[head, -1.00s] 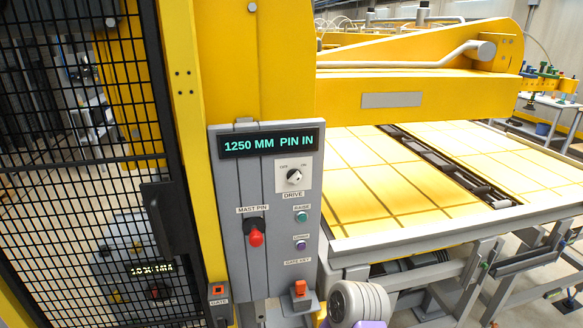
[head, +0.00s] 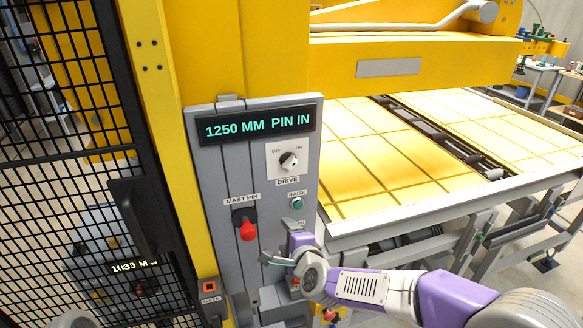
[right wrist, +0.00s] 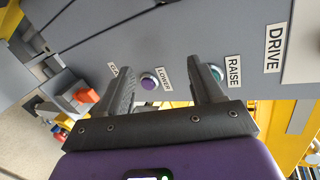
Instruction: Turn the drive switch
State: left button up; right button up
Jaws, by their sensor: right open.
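The drive switch (head: 289,160) is a small black-and-white knob on a white plate, with OFF and ON marked above and DRIVE below. It sits under the lit display on the grey panel; its exact setting is hard to read. In the right wrist view only the edge of its white plate (right wrist: 304,58) shows, beyond the DRIVE label. My right gripper (head: 280,243) is open and empty, in front of the lower panel and below the switch. In the right wrist view its fingers (right wrist: 163,83) stand apart near the purple LOWER button (right wrist: 149,83). My left gripper is out of view.
The display (head: 258,127) reads 1250 MM PIN IN. The red mast pin handle (head: 248,231) hangs left of my right gripper. The green RAISE button (head: 298,203) sits between gripper and switch. A black mesh gate (head: 70,130) stands left; a yellow-topped table (head: 365,150) lies right.

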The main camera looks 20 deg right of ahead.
aim_at(289, 165)
jog(key=s+d+r+m+t, duration=0.15)
jog(key=r+m, duration=0.25)
jog(key=r, duration=0.5)
jog(key=s+d+r+m+t, duration=0.1)
jog(key=s+r+m+t, duration=0.15)
jog(key=r, duration=0.65)
jog(key=shift+m+h, duration=0.4)
jog(key=shift+m, duration=0.05)
jog(key=w, duration=0.7)
jog(key=shift+w+a+f, duration=0.1)
jog(key=shift+w+a, duration=0.2)
jog(key=shift+a, duration=0.05)
jog(key=shift+c, duration=0.2)
jog(key=c, duration=1)
